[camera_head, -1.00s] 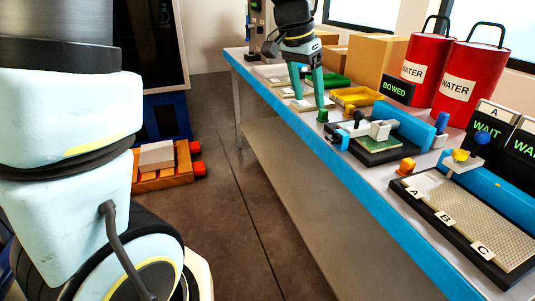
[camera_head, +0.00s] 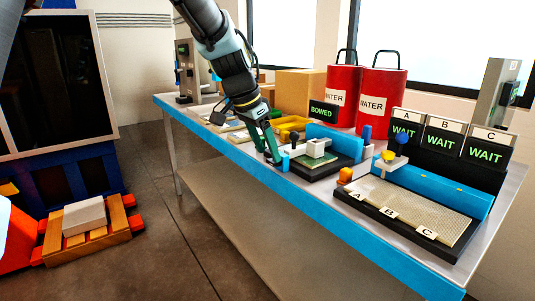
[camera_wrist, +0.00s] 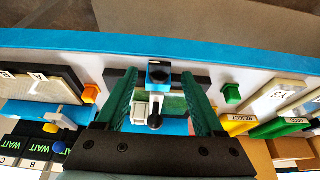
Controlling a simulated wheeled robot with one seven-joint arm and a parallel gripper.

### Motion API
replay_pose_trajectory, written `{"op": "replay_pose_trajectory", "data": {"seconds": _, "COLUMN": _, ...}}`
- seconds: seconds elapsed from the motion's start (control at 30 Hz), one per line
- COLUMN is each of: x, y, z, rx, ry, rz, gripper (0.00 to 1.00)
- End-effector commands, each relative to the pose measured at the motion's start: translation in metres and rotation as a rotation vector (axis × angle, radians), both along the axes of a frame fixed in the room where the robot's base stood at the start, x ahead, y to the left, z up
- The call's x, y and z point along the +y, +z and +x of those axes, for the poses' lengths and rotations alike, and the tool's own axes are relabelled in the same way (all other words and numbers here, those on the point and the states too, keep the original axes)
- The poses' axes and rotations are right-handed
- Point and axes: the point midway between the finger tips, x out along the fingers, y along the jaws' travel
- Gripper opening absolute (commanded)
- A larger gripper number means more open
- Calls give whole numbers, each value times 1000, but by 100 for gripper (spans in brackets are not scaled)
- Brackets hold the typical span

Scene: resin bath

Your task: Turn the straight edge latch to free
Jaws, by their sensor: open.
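The measuring fixture has a black base (camera_head: 318,172) with a pale green plate on it, and a blue bar (camera_head: 335,139) behind. A white block (camera_head: 316,147) with a black knob stands on it; they also show in the wrist view, the knob (camera_wrist: 155,121) between my fingers. A small blue latch-like piece with a dark round top (camera_wrist: 158,74) sits at the front edge, and its blue side shows in the head view (camera_head: 286,162).
A second fixture (camera_head: 408,205) marked A, B, C lies to the right, with an orange block (camera_head: 345,175) near it. WAIT signs (camera_head: 442,139), a BOWED sign (camera_head: 323,112) and red water cans (camera_head: 382,102) stand behind. A green block (camera_wrist: 231,93) is close beside one finger.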

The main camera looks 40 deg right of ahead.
Motion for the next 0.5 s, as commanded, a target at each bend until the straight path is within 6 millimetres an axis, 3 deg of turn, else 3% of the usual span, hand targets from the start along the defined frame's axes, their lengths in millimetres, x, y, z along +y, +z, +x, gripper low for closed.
{"op": "replay_pose_trajectory", "data": {"seconds": 0.2, "x": -6, "y": -16, "z": 0, "rx": -1, "ry": 1, "rz": 0, "gripper": 70}}
{"op": "replay_pose_trajectory", "data": {"seconds": 0.5, "x": -7, "y": -18, "z": 0, "rx": 0, "ry": 2, "rz": -1, "gripper": 69}}
